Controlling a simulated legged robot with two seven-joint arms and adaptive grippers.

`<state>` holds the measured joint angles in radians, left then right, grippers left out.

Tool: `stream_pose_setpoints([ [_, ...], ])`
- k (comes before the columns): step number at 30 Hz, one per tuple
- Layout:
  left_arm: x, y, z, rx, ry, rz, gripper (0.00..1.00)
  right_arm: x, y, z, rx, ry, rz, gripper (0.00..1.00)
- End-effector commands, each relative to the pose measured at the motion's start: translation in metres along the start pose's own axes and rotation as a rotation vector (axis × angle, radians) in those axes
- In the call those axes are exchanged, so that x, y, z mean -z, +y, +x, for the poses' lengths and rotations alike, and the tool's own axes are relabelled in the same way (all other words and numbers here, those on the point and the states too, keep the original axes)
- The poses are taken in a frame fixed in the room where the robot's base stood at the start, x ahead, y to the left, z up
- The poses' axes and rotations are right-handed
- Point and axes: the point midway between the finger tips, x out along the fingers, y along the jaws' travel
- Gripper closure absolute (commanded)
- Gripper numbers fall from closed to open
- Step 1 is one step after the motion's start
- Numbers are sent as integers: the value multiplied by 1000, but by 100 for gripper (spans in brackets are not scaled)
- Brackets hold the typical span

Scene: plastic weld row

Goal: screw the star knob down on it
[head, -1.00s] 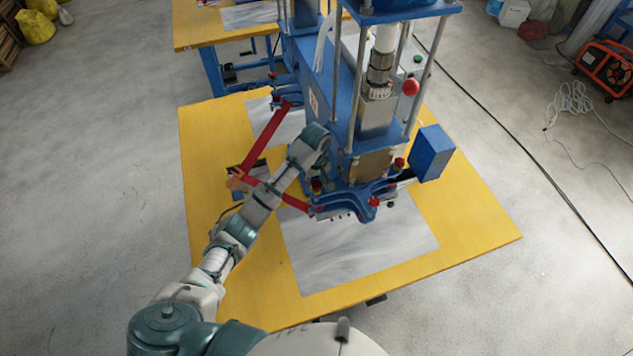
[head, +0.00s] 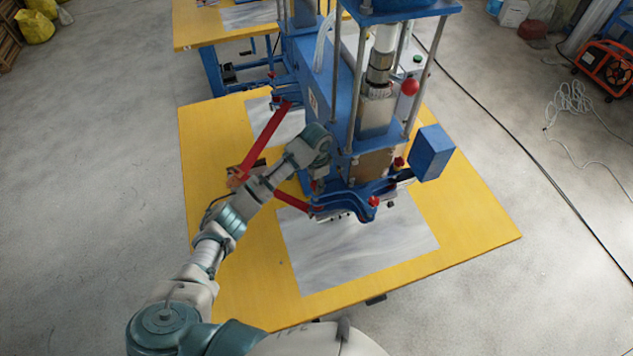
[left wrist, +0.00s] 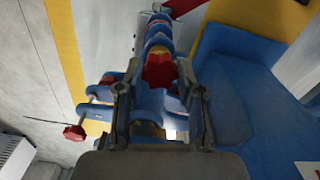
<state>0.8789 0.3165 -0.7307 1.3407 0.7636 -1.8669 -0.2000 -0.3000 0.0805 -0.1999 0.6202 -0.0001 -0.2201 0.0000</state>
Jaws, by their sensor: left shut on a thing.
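The blue press (head: 345,105) stands on the yellow table, with a blue clamp head (head: 350,203) low on its front. A red star knob (left wrist: 158,70) shows in the left wrist view between the fingers of my left gripper (left wrist: 159,80), which is shut on it. In the head view my left gripper (head: 316,168) points down at the left side of the clamp head, and my wrist hides much of that spot. Other red knobs sit on the clamp head, at its front (head: 374,201) and right rear (head: 399,162). My right gripper is out of view.
Red bars (head: 265,140) reach out left of the press. A blue box (head: 432,153) sticks out on its right. A grey sheet (head: 350,250) lies on the yellow table (head: 470,225), whose front and right parts are clear.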

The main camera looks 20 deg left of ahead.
Motion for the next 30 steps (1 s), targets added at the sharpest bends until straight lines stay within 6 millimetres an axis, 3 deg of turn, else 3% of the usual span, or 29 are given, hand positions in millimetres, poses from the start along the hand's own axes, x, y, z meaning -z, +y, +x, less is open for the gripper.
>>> stream_pose_setpoints([
  [1,0,0,0,-1,-1,-1,58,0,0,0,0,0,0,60],
  [3,0,0,0,-1,-1,-1,40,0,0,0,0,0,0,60],
  [14,0,1,0,-1,0,-59,40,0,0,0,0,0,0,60],
  [30,1,2,0,-7,-2,-1232,40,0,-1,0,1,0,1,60],
])
